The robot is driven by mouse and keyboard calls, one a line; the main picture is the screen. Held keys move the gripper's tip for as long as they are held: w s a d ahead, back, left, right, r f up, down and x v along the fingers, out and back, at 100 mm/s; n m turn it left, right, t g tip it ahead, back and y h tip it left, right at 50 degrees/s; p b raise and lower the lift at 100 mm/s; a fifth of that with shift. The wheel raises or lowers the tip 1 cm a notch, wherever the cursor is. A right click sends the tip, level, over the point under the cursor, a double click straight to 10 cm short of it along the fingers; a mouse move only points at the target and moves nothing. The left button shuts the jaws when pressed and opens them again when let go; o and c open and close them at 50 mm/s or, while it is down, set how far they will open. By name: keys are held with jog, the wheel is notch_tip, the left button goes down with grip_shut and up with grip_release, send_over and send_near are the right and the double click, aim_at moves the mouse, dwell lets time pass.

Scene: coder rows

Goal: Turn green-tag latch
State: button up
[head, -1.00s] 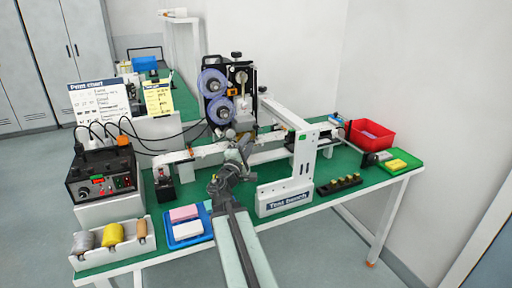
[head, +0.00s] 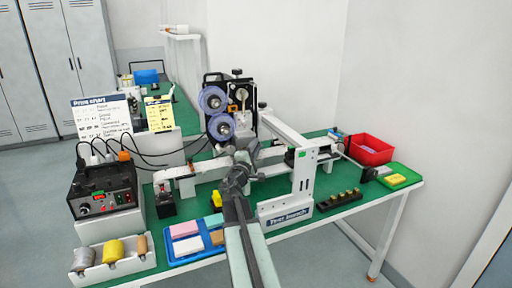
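A small green tag (head: 301,155) shows on the upper part of the white test bench frame (head: 303,185). I cannot make out a latch at it. The label printer (head: 228,108) with two purple-blue reels stands behind my arm, and a white conveyor rail (head: 186,171) runs in front of it. My gripper (head: 240,168) is over the rail, in front of the printer and left of the green tag, apart from the tag in the picture. My own wrist hides part of the rail, and the fingers are too small to show whether they are open.
A black control box (head: 103,190) with cables stands at left. A bin of rolls (head: 78,266) and a blue tray (head: 176,256) are at the front edge. A black holder with brass pieces (head: 340,199), a red bin (head: 370,149) and a green tray (head: 415,179) are at right.

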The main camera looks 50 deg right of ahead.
grip_shut()
jog(key=shift+d, duration=0.15)
jog(key=shift+a+r+m+y+p, duration=0.2)
jog(key=shift+r+m+y+p, duration=0.15)
jog(key=shift+p, duration=0.55)
jog(key=m+y+p, duration=0.1)
jog(key=p, duration=0.2)
jog(key=r+m+g+y+p, duration=0.1)
jog(key=m+p, duration=0.1)
jog(key=p, duration=0.1)
jog(key=shift+g+p, duration=0.3)
jog(key=m+y+p, duration=0.2)
jog(key=p, duration=0.3)
jog(key=shift+y, duration=0.35)
jog(key=m+y+p, duration=0.1)
jog(key=y+p, duration=0.1)
jog(key=p, duration=0.1)
jog(key=shift+d, duration=0.1)
jog(key=shift+f+m+p, duration=0.1)
jog(key=shift+m+p, duration=0.15)
jog(key=shift+p, duration=0.05)
